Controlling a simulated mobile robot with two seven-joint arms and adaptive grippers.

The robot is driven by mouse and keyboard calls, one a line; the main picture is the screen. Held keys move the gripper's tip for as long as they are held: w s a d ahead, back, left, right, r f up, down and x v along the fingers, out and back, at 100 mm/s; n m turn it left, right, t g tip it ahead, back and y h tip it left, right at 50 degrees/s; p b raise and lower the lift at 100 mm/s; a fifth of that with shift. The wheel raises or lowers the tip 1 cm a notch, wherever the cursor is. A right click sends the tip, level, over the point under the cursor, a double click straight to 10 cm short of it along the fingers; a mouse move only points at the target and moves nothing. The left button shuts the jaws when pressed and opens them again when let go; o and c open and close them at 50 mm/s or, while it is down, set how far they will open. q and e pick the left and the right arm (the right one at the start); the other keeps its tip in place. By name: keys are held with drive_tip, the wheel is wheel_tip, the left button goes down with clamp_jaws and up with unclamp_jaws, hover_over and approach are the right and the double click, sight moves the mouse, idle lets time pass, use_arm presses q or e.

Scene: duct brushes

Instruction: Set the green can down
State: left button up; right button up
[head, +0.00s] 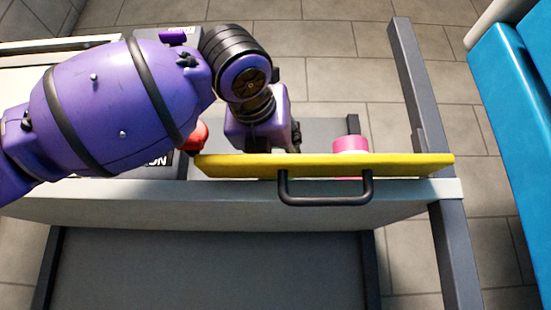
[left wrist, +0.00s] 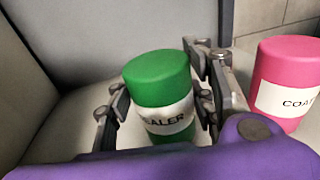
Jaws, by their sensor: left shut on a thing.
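The green can (left wrist: 158,78) has a white label reading "…EALER" and stands between the two fingers of my left gripper (left wrist: 160,92) in the left wrist view. The fingers are shut on its sides, and it looks slightly tilted in that view. Its lower end is hidden by my purple wrist, so I cannot tell whether it touches the surface below. In the head view my left gripper (head: 268,138) points down behind the yellow panel, and its fingertips and the green can are hidden. My right gripper is not in view.
A pink can (left wrist: 288,78) stands close to the right of the green one, partly behind the yellow panel (head: 400,164) in the head view. The panel carries a black handle (head: 325,199). A red object (head: 197,136) shows beside my arm. Blue furniture (head: 510,130) stands at right.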

use_arm(q)
drive_tip(key=shift+a+f, duration=0.1)
drive_tip(key=shift+f, duration=0.4)
drive_tip(key=shift+s, duration=0.1)
drive_tip(key=o, duration=1.6)
drive_tip(key=shift+f, duration=0.15)
drive_tip(key=shift+c, duration=0.2)
drive_tip(key=shift+r, duration=0.2)
drive_tip(key=v, duration=1.2)
drive_tip(key=shift+f, duration=0.1)
